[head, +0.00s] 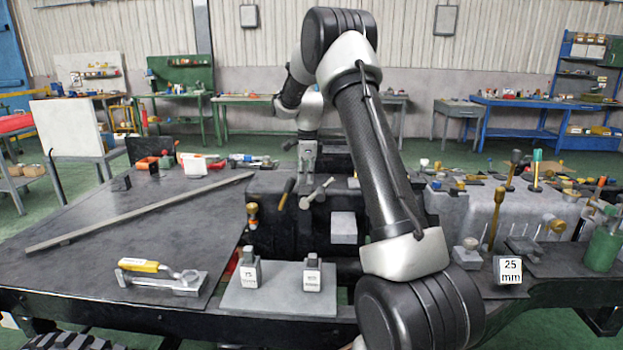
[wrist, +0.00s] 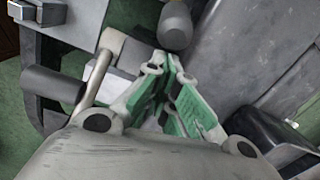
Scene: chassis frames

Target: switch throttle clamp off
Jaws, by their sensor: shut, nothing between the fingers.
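My gripper (head: 307,165) points down over the dark block at the middle of the bench. In the wrist view its green-padded fingers (wrist: 166,78) are shut and empty. A pale metal lever (head: 318,192) stands tilted just below the fingertips in the head view. In the wrist view a metal rod (wrist: 100,76) with a dark cylindrical end (wrist: 54,86) lies left of the fingers, and a grey rounded knob (wrist: 175,24) is just beyond the tips. No label marks the throttle clamp, so I cannot tell surely which part it is. Contact with the fingers is unclear.
A yellow-handled clamp (head: 160,276) lies at the front left. Two marked blocks (head: 250,272) stand on a grey plate (head: 280,303). A long bar (head: 140,212) lies on the left table. Upright handles (head: 497,215) crowd the right. My arm hides part of the middle.

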